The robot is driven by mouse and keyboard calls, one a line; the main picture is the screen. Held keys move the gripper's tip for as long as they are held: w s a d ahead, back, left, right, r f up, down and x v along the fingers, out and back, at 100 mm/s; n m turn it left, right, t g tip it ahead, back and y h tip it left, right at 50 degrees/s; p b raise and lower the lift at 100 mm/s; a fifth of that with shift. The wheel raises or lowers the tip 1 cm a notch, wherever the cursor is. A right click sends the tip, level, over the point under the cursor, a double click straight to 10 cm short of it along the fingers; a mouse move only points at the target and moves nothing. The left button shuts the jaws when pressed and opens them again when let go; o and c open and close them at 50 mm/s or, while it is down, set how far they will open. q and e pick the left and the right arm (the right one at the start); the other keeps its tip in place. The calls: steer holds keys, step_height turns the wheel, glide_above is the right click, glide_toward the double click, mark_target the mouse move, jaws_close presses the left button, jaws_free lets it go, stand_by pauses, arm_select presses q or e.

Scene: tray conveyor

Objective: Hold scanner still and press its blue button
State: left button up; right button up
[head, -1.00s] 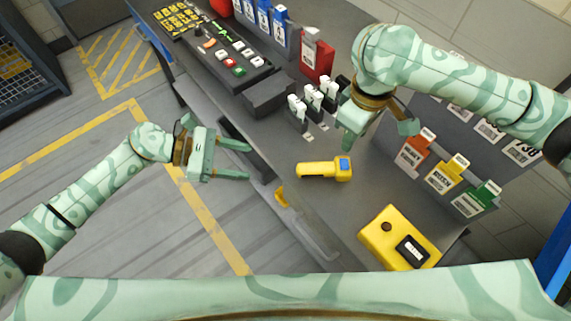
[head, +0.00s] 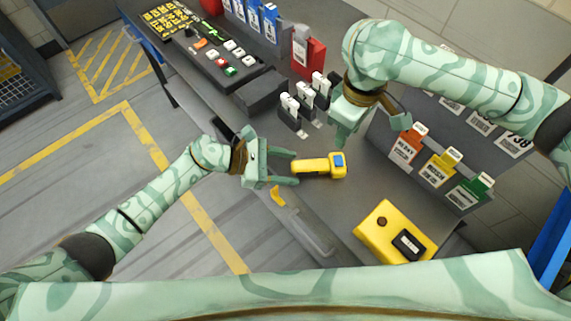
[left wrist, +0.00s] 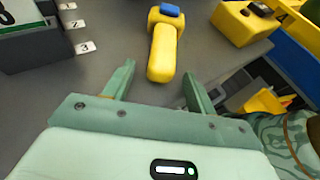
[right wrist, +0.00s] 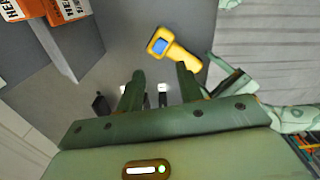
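The yellow scanner (head: 312,166) lies on the grey bench with its handle toward the left and a blue patch, the button (head: 338,160), on its head at the right. My left gripper (head: 293,168) is open at the handle's free end. In the left wrist view the handle (left wrist: 162,60) lies just ahead of and between the spread fingertips (left wrist: 159,70). My right gripper (head: 373,130) is open and empty, above and behind the scanner head. The right wrist view shows the scanner (right wrist: 181,55) beyond its fingertips (right wrist: 160,72), with the blue button facing up.
A yellow box (head: 375,235) with a dark display stands at the front right. Orange, yellow and green tagged holders (head: 440,168) line the right. Several white-tagged black pieces (head: 290,112) stand behind the scanner. A control panel (head: 205,50) lies at the back left.

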arm_select(q)
steer(key=c, duration=1)
steer(key=shift+c, duration=0.8)
arm_select(e)
steer(key=shift+c, duration=0.6)
jaws_close()
